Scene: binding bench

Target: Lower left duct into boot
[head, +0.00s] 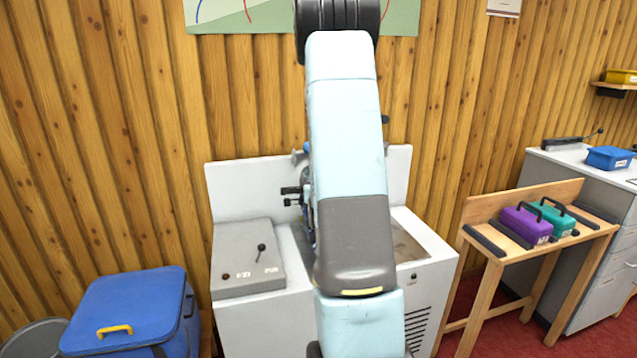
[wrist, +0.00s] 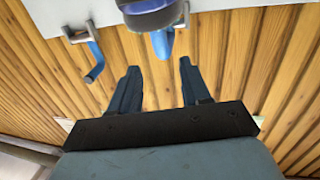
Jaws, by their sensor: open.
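In the wrist view my gripper (wrist: 159,68) is open, with its two dark fingers apart and nothing between them. Ahead of it, a blue curved tube (wrist: 95,60), perhaps a duct, extends from a grey bracket (wrist: 76,32) at upper left. A second blue piece (wrist: 163,42) shows just beyond the fingertips, under a dark purple-grey rounded part (wrist: 152,14) at the top edge. I cannot tell which is the left duct, or make out a boot. In the head view my arm hides the gripper and most of the fittings behind it.
A white bench unit (head: 250,318) carries a grey control box (head: 248,280) with a lever. Dark fittings (head: 291,197) stick out beside my arm. A blue cooler (head: 130,315) stands at left. A wooden table (head: 570,235) with purple (head: 527,224) and teal (head: 552,218) boxes stands at right.

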